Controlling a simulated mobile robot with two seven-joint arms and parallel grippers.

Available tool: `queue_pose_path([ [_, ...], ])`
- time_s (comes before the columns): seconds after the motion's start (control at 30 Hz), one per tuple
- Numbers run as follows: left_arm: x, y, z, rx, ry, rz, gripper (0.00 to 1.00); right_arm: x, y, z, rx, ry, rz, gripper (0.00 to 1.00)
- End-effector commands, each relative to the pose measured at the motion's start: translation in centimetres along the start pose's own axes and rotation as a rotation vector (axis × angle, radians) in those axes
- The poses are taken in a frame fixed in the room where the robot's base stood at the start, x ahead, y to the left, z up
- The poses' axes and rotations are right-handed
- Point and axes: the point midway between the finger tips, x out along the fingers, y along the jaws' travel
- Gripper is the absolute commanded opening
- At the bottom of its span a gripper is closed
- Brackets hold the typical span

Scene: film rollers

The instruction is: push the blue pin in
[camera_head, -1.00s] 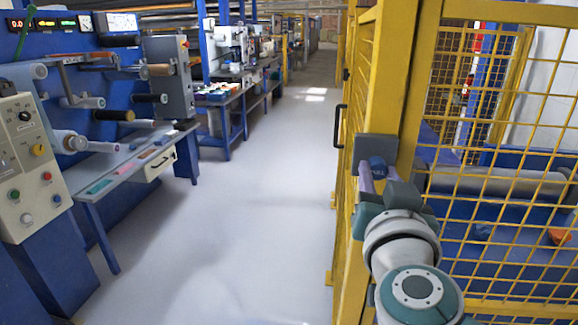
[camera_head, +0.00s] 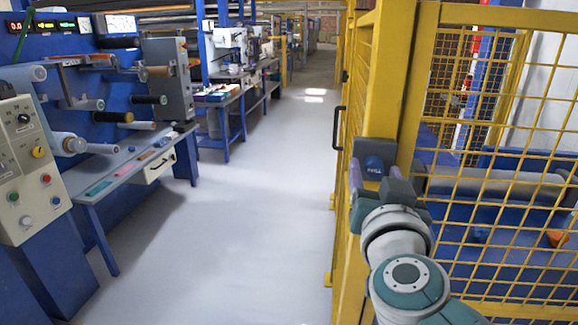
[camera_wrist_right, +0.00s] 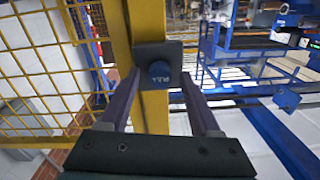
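The blue pin (camera_head: 374,165) is a round knob on a dark grey plate (camera_head: 368,146) fixed to the yellow post of the cage. My right gripper (camera_head: 372,178) is open in front of the plate. In the right wrist view its two purple fingers (camera_wrist_right: 160,85) are apart, left and right of the pin, with nothing between them. I cannot tell how far the fingertips are from the plate. My left gripper is not in view.
The yellow mesh cage (camera_head: 490,210) stands to the right, close to my right arm. A black door handle (camera_head: 338,126) is on its left side. A blue machine with rollers and a bench (camera_head: 125,170) stands left. The grey floor (camera_head: 240,200) between is clear.

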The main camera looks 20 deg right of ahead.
Motion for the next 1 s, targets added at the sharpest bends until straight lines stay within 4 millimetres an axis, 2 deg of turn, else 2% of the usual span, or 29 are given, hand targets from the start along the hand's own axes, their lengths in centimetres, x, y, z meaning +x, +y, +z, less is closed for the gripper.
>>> queue_pose_path([
  [0.23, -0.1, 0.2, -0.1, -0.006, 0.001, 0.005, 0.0, -0.1, 0.0, 0.0, 0.0, -0.001, 0.0, 0.65],
  [0.33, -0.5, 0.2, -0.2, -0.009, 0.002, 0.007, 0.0, -0.8, 0.0, -0.1, -0.002, -0.003, 0.0, 0.65],
  [0.7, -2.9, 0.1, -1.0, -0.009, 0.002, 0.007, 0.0, -7.8, 0.0, -0.2, -0.001, -0.004, 0.001, 0.65],
  [0.83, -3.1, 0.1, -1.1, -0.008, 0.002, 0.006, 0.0, -9.3, 0.0, -0.1, -0.001, -0.002, 0.0, 0.65],
  [1.0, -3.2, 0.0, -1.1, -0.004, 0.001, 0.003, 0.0, -10.0, 0.0, 0.0, 0.001, 0.0, 0.0, 0.65],
])
